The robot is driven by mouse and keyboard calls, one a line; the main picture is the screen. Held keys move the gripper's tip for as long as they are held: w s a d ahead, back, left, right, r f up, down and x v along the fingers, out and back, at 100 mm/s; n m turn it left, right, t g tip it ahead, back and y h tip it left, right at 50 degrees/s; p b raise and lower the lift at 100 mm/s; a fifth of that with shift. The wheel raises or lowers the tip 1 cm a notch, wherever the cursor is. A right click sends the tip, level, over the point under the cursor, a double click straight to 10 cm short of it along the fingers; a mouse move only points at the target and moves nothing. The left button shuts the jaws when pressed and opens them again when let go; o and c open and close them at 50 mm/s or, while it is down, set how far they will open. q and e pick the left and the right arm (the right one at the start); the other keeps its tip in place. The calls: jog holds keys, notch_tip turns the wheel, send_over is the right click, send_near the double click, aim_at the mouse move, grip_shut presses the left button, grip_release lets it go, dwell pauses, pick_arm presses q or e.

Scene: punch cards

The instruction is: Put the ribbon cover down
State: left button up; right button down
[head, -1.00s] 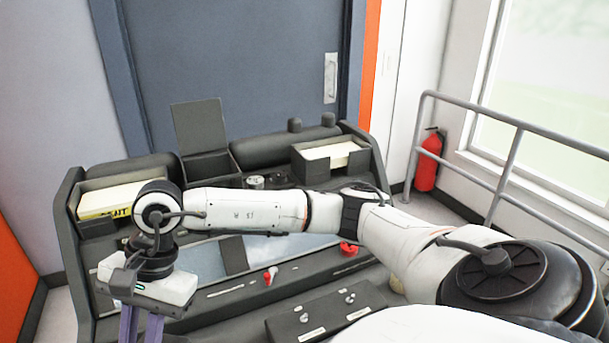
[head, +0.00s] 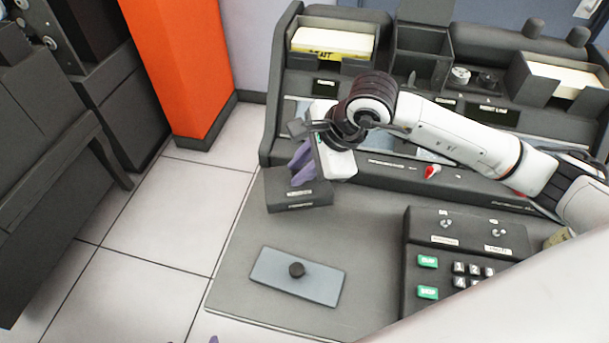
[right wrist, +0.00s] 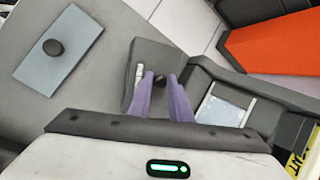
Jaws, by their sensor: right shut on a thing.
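My right gripper (head: 298,165) has purple fingers that reach down over a small dark box (head: 298,194) at the left front of the console. In the right wrist view its fingertips are closed around a small dark knob (right wrist: 160,82) at the box. Its lower part is hidden by the fingers. A blue-grey rectangular plate with a black knob (head: 275,278) lies flat on the desk, apart from the gripper; it also shows in the right wrist view (right wrist: 45,72). I cannot tell for certain which piece is the ribbon cover. My left gripper does not clearly show.
The grey desk (head: 235,240) is clear around the plate. A keypad box (head: 440,255) with green keys stands at the right. The console holds card trays (head: 332,42) and a red switch (head: 431,172). An orange panel (head: 180,60) stands beyond the floor at the left.

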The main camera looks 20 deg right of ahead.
notch_tip(320, 180, down, 4)
jog(key=shift+f, duration=0.15)
jog(key=c, duration=1.6)
grip_release()
jog(key=v, duration=1.2)
